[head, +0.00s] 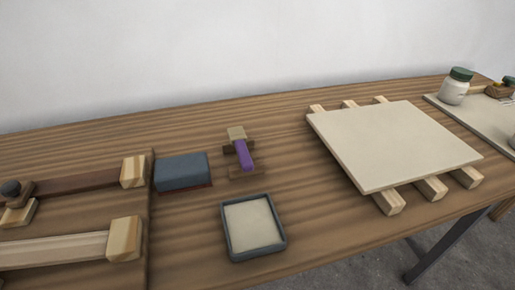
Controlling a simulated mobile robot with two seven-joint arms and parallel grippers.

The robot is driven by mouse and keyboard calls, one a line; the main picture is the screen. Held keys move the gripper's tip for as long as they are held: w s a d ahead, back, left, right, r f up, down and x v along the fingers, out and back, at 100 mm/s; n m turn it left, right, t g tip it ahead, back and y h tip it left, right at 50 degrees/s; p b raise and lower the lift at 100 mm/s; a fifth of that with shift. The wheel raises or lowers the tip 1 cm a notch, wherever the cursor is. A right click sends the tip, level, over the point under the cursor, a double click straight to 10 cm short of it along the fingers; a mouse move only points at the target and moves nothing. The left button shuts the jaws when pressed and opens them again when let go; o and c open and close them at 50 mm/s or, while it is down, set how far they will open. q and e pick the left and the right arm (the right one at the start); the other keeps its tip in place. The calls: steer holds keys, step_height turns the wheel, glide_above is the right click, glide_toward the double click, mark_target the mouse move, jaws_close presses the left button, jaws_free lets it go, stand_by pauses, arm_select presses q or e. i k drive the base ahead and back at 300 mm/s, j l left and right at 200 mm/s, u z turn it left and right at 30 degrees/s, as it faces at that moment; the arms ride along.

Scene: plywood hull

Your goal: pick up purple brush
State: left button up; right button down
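The purple brush (243,154) lies near the middle of the wooden table in the head view. Its purple handle points toward the front and its pale, blocky head (236,133) points toward the back. It rests on small dark brown wooden supports (246,170). Nothing is touching it from above. Neither of my grippers shows in the head view.
A blue-grey block (182,172) sits left of the brush, and a dark-rimmed square tray (226,235) sits in front. A pale board (390,145) lies on wooden strips at right. Wooden bars (60,248) lie at left. A green-lidded jar (454,91) stands far right.

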mark_target(237, 137)
steer(key=i+j+z, duration=0.25)
steer(key=z, duration=0.15)
steer(key=i+j+z, duration=0.2)
steer(key=z, duration=0.2)
steer(key=i+j+z, duration=0.1)
steer(key=j+z, duration=0.35)
